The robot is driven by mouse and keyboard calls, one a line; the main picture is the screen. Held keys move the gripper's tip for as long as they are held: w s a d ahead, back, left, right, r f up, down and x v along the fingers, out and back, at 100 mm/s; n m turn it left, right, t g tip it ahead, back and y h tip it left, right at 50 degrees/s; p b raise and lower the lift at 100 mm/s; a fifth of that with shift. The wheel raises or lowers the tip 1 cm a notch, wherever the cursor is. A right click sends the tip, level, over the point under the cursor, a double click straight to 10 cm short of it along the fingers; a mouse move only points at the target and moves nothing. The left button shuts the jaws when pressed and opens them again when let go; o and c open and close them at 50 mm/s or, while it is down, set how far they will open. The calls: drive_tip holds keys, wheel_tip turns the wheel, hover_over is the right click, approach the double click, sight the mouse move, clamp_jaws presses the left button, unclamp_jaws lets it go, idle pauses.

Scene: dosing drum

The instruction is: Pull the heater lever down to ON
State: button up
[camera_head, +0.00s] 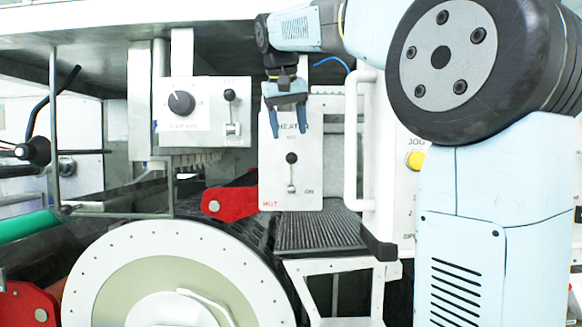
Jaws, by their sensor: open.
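The heater panel (274,180) is a white plate in the middle of the view, with "HEATER" partly hidden behind my gripper. Its heater lever (291,172) has a black ball knob on a slim stem and points up. "ON" is printed to the lower right of the lever and red "HOT" at the bottom left. My gripper (289,135) is open and empty, fingers pointing down, in front of the panel's upper part. In the picture its fingertips are a little above the knob. I cannot tell the depth gap between them.
Left of it, another panel (205,112) carries a black dial and a similar lever. A white vertical handle (352,150) stands to the right, near a yellow JOG button (414,160). Red brackets (230,202) and a large white drum disc (178,280) are below.

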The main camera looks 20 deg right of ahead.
sight(292, 166)
drive_tip(key=x, duration=1.1)
clamp_jaws()
idle(0.3)
drive_tip(key=shift+a, duration=0.1)
